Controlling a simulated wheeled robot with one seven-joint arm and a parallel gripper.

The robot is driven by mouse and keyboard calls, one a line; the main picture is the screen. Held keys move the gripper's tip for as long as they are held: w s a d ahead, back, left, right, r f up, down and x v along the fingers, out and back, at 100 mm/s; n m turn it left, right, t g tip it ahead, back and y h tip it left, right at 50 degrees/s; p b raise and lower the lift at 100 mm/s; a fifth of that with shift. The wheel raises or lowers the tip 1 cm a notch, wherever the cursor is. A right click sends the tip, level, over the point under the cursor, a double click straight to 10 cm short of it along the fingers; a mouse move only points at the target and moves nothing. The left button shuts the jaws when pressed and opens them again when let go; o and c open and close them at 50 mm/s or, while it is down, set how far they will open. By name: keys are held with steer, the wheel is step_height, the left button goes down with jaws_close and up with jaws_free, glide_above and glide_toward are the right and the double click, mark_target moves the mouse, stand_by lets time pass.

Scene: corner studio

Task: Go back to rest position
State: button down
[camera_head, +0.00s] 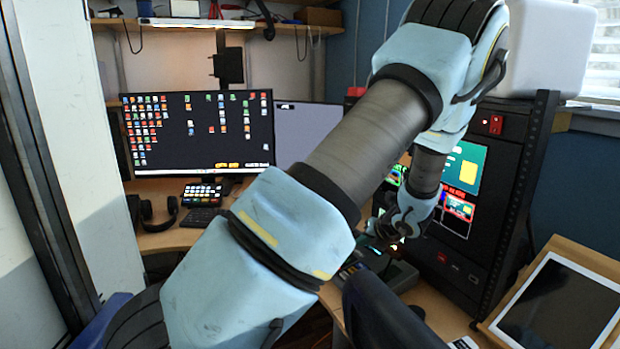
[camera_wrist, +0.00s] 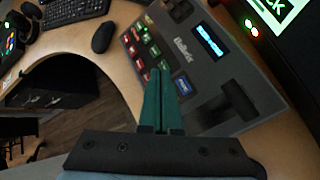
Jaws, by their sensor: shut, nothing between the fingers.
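My gripper shows in the wrist view (camera_wrist: 158,72) as two dark green fingers pressed together, with nothing between them. It points toward a grey control panel (camera_wrist: 205,75) with lit red and green buttons, a small blue display and a black lever (camera_wrist: 238,98). The fingertips overlap the panel's left part in the picture; I cannot tell whether they touch it. In the head view my blue-and-grey arm reaches forward and right over the desk. Its end is at the panel (camera_head: 400,277), and the fingers there are hidden.
A monitor (camera_head: 200,133) stands on the curved wooden desk (camera_head: 165,240), with headphones (camera_head: 158,212) and a button pad (camera_head: 202,193) before it. A black rack (camera_head: 520,150) stands right, a tablet (camera_head: 560,305) in front. A mouse (camera_wrist: 103,37) lies left of the panel. A dark chair back (camera_head: 385,315) is close.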

steer(key=s+a+r+n+g, duration=0.2)
steer(key=s+a+n, duration=0.2)
steer(key=a+n, duration=0.35)
steer(key=s+a+r+n+g, duration=0.3)
steer(key=s+a+n, duration=0.1)
steer(key=a+n, duration=0.4)
steer(key=s+a+r+n+g+h, duration=0.1)
steer(key=s+a+r+n+h, duration=0.1)
steer(key=s+n, duration=0.4)
steer(key=s+a+r+n+h, duration=0.2)
steer(key=s+n, duration=0.5)
steer(key=n, duration=0.8)
steer(key=shift+a+r+n+g, duration=0.4)
steer(key=shift+a+r, duration=0.3)
steer(key=shift+r, duration=0.1)
